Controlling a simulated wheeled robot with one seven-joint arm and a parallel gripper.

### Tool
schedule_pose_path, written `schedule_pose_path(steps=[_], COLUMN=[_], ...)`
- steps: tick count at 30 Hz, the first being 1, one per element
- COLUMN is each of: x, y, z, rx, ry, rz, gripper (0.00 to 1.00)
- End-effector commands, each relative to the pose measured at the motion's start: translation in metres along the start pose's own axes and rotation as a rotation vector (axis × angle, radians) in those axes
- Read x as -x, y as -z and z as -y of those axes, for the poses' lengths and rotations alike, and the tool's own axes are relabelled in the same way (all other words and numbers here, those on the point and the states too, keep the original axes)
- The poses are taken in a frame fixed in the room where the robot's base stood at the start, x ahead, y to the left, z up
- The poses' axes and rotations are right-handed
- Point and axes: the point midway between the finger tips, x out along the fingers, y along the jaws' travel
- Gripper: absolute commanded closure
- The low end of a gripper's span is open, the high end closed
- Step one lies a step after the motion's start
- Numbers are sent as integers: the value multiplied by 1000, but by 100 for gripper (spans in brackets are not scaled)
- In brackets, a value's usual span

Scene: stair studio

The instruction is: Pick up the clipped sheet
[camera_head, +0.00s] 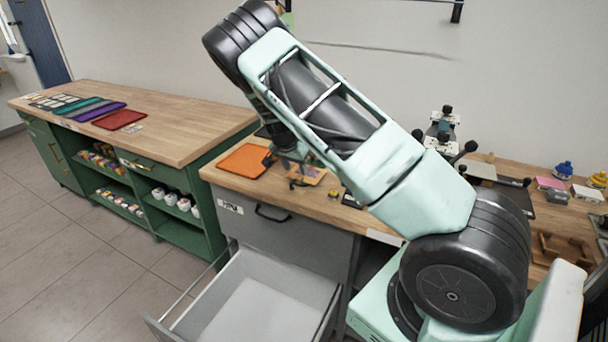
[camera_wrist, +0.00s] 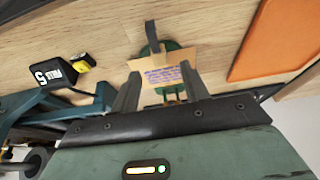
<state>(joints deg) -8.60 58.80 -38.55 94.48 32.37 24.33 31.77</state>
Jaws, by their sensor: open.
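The clipped sheet (camera_wrist: 170,75) is a tan card with purple writing. In the wrist view it stands over a green base (camera_wrist: 172,48) with a dark curved strip at its top, apparently its holder. My gripper (camera_wrist: 160,72) is open, with one finger on each side of the sheet's lower part. I cannot tell whether either finger touches it. In the head view the sheet (camera_head: 312,173) is a small tan patch on the workbench, partly hidden by my gripper (camera_head: 298,176).
An orange mat (camera_head: 243,160) lies left of the sheet on the wooden workbench (camera_head: 290,205). A small black and yellow item (camera_head: 350,199) is to its right. Below, a grey drawer (camera_head: 262,307) is pulled open. Fixtures and small parts occupy the bench's right side.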

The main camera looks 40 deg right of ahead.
Motion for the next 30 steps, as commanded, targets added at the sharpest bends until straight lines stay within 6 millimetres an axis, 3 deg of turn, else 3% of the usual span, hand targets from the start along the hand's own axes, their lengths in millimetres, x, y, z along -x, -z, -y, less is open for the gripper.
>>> schedule_pose_path(steps=[12,20,25,30], x=[-48,-51,-51,-51], y=[0,-1,0,0], z=[-2,-1,-1,-1], rx=[-1,-1,-1,-1], ry=[-2,0,0,0], rz=[1,1,1,1], gripper=[55,55,99,100])
